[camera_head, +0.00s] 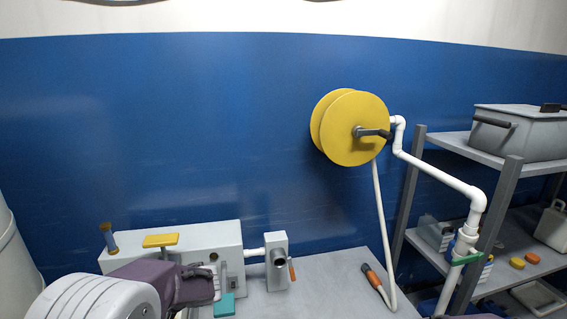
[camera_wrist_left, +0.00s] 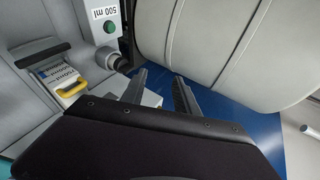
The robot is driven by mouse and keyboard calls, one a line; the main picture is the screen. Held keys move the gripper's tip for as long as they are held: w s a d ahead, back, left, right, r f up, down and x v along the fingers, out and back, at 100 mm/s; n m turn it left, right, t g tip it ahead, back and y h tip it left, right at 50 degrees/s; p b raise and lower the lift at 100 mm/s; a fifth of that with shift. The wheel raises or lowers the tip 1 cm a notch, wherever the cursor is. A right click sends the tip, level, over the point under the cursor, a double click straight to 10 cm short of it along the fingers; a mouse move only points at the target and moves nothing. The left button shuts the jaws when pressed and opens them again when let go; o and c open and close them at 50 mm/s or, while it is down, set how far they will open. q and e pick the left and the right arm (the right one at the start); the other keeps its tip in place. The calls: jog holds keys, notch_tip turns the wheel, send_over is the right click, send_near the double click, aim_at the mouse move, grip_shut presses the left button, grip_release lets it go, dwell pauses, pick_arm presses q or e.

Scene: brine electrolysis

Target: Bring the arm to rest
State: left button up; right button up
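My left arm comes in at the lower left of the head view, a white rounded link and a dark purple wrist. Its left gripper (camera_head: 203,275) is in front of a white bench-top unit (camera_head: 215,241). In the left wrist view the two dark fingers of the left gripper (camera_wrist_left: 160,88) stand apart with nothing visible between them. Behind them is a white box with a "500 ml" label (camera_wrist_left: 104,14), a green button (camera_wrist_left: 109,27) and a grey spout (camera_wrist_left: 119,62). My right gripper is not in view.
A yellow hose reel (camera_head: 352,128) hangs on the blue wall. Its hose ends in an orange-banded nozzle (camera_head: 371,279) on the grey bench (camera_head: 330,276). A small white tap unit (camera_head: 276,245) stands right of the gripper. A shelf rack with a grey bin (camera_head: 519,137) is at the right.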

pick_arm(q)
jog(key=s+d+f+n+g+h, duration=0.1)
jog(key=s+d+f+g+h, duration=0.1)
jog(key=s+d+f+h, duration=0.7)
jog(key=d+f+h, duration=0.1)
jog(key=d, duration=0.3)
jog(key=s+d+f+t+h, duration=0.1)
jog(key=s+d+f+h, duration=0.1)
jog(key=d, duration=0.4)
jog(key=shift+d+f+t, duration=0.2)
jog(key=shift+f+t, duration=0.1)
jog(key=shift+f, duration=0.55)
